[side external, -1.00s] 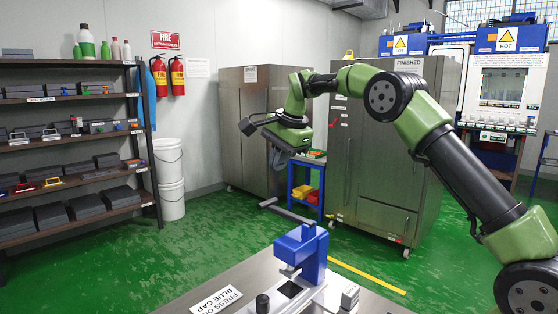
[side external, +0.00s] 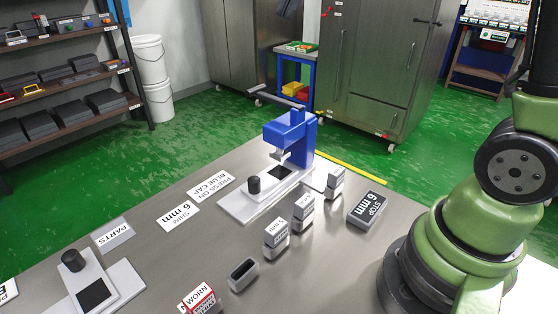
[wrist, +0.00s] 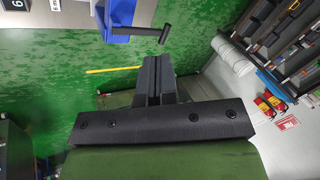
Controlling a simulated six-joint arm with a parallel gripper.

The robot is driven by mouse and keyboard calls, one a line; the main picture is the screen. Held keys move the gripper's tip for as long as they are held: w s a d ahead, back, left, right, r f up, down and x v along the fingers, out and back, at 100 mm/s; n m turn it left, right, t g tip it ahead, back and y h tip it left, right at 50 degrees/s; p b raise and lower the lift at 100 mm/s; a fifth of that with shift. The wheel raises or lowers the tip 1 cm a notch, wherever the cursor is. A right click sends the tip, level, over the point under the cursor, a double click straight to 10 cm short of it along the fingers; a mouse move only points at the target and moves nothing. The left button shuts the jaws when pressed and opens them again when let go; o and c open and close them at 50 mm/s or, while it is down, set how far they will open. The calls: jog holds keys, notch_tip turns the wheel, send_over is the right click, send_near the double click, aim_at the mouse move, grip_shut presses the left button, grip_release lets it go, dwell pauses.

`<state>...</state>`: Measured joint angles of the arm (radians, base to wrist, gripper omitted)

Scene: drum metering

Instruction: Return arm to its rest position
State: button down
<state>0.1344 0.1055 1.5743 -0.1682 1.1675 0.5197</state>
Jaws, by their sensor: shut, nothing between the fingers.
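My gripper (wrist: 153,78) shows in the wrist view, its two dark fingers together with nothing between them. It hangs in the air, apart from the table and the objects on it. In the side external view only my arm's green base and lower links show at the right; the gripper is out of that picture. A blue press (side external: 291,135) stands on the metal table (side external: 330,270). Its blue body also shows at the top of the wrist view (wrist: 133,14).
Several small labelled blocks, a grey STOP 6 mm block (side external: 367,209), a red-and-white WORN box (side external: 199,299) and a second black-knobbed fixture (side external: 94,284) are on the table. Shelves (side external: 70,70) stand at the left and steel cabinets (side external: 375,75) behind. Green floor lies between.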

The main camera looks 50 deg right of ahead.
jog(key=s+a+f+n, duration=0.1)
jog(key=s+n, duration=0.1)
jog(key=s, duration=0.4)
jog(key=s+a+f+n+t, duration=0.1)
jog(key=s+a+f+n, duration=0.1)
jog(key=s, duration=0.4)
jog(key=s+a+f+n+y, duration=0.1)
jog(key=s+a+n, duration=0.1)
jog(key=s, duration=0.4)
jog(key=shift+s+f+n+t, duration=0.3)
jog(key=shift+s+f+n, duration=0.1)
jog(key=shift+n, duration=0.5)
